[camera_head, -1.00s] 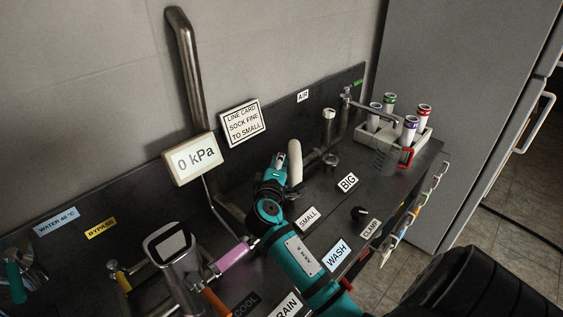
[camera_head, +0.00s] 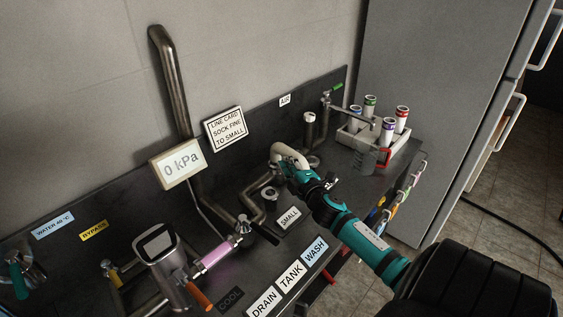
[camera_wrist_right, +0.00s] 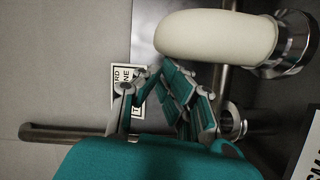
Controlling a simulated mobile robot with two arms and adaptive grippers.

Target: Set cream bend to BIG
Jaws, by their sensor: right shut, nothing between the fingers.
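The cream bend (camera_head: 290,152) is a thick pale curved pipe piece on the dark bench, in front of the back panel. In the right wrist view the bend (camera_wrist_right: 215,36) crosses the top, its right end meeting a chrome collar (camera_wrist_right: 290,45). My right gripper (camera_head: 284,169) is shut and empty, right against or just short of the bend; contact is unclear. It also shows in the wrist view (camera_wrist_right: 163,72), just below the bend. The SMALL label (camera_head: 289,217) is in front of a round port (camera_head: 268,193). The BIG label is hidden behind my arm. My left gripper is out of view.
A rack of capped tubes (camera_head: 350,135) stands at the bench's right end. The gauge (camera_head: 178,163) reads 0 kPa. A line card (camera_head: 226,128) reads SOCK FINE TO SMALL. Steel pipes, a pink sleeve (camera_head: 218,252) and a sight cup (camera_head: 160,255) crowd the left. A refrigerator (camera_head: 430,100) stands right.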

